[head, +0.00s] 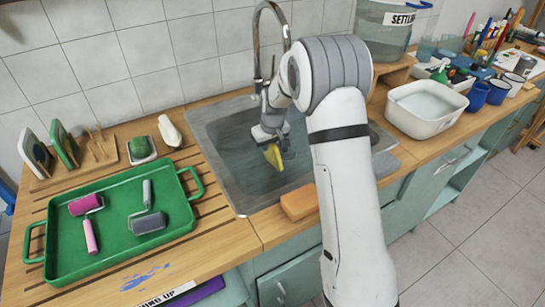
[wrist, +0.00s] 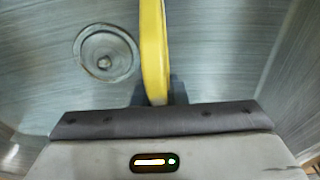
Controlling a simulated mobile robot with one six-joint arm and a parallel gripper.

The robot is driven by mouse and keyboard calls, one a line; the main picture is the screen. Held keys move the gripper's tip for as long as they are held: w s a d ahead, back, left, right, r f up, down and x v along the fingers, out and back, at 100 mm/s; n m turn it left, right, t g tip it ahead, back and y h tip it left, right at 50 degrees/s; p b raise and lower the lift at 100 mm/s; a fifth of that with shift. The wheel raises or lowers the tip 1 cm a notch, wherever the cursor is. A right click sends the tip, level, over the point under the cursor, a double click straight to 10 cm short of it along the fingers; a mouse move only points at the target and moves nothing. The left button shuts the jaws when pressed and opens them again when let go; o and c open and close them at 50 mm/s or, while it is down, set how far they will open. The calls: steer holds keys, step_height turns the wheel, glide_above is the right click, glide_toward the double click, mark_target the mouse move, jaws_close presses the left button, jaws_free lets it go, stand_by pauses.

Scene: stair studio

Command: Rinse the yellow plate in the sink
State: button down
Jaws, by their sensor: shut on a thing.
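The yellow plate (head: 273,156) is held on edge in my gripper (head: 268,134), over the sink basin. In the wrist view the yellow plate (wrist: 154,50) shows as a narrow upright band rising from between the jaws of my gripper (wrist: 158,92). My gripper is shut on its edge. The metal sink (head: 232,178) lies below, and its round drain (wrist: 106,55) shows left of the plate in the wrist view. The tall curved faucet (head: 257,45) stands behind my gripper. No running water can be made out. My arm hides the right part of the sink.
A green tray (head: 117,236) with a pink roller (head: 88,222) and a grey roller (head: 148,222) sits left of the sink. An orange sponge (head: 299,202) lies at the front edge. A white basin (head: 425,108) and blue mugs (head: 478,96) stand right.

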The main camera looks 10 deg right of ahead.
steer(key=w+p+v, duration=0.2)
steer(key=p+v, duration=0.3)
steer(key=v, duration=0.4)
steer(key=w+a+r+p+v, duration=0.1)
steer(key=p+v, duration=0.5)
steer(key=v, duration=0.4)
steer(key=shift+w+a+r, duration=0.2)
steer(key=shift+w+a, duration=0.1)
stand_by(0.5)
stand_by(2.0)
steer(key=shift+w+p+v, duration=0.2)
steer(key=shift+p+v, duration=0.5)
steer(key=shift+v, duration=0.3)
steer(key=shift+w+p+v, duration=0.15)
steer(key=shift+p+v, duration=0.55)
steer(key=shift+v, duration=0.25)
steer(key=shift+a+r, duration=0.2)
